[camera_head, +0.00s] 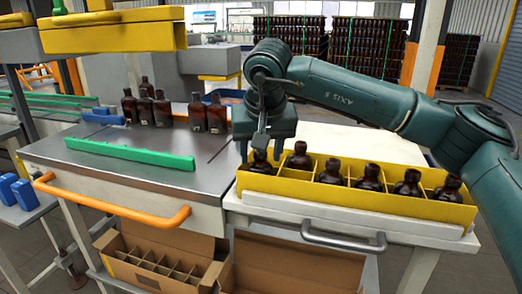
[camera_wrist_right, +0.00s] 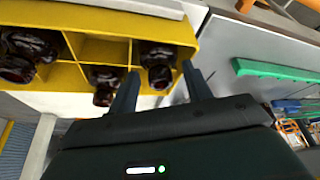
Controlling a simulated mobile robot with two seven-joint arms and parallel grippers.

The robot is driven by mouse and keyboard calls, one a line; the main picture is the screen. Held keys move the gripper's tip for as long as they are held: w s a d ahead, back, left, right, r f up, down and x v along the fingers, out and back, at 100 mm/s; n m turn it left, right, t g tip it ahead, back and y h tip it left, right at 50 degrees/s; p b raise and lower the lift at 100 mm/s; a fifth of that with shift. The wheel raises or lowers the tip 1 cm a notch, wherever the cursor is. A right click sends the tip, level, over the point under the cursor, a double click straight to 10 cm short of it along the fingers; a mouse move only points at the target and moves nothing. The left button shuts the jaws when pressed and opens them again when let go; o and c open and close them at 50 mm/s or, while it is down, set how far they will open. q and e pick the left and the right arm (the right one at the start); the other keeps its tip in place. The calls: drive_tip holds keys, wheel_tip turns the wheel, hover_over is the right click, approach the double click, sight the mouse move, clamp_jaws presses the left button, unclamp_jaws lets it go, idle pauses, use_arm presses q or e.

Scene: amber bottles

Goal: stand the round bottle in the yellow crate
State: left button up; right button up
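The yellow crate (camera_head: 350,205) stands on the white table at the right, divided into compartments. Its front row holds several dark amber bottles. A round amber bottle (camera_head: 260,162) stands in the left end compartment; it also shows in the right wrist view (camera_wrist_right: 157,72). My right gripper (camera_head: 259,150) is directly above that end of the crate, pointing down. In the right wrist view its two fingers (camera_wrist_right: 159,84) are wide apart, with this bottle between them and space beside it. It looks upright; its base is hidden by the crate wall. My left gripper is out of view.
Several amber bottles (camera_head: 162,109) stand at the back of the steel table, left of the crate. A green bar (camera_head: 130,155) lies across that table. An open cardboard box (camera_head: 155,265) with dividers sits below. The steel table's front right is clear.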

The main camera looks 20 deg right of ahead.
idle(0.3)
drive_tip(key=v, duration=1.3)
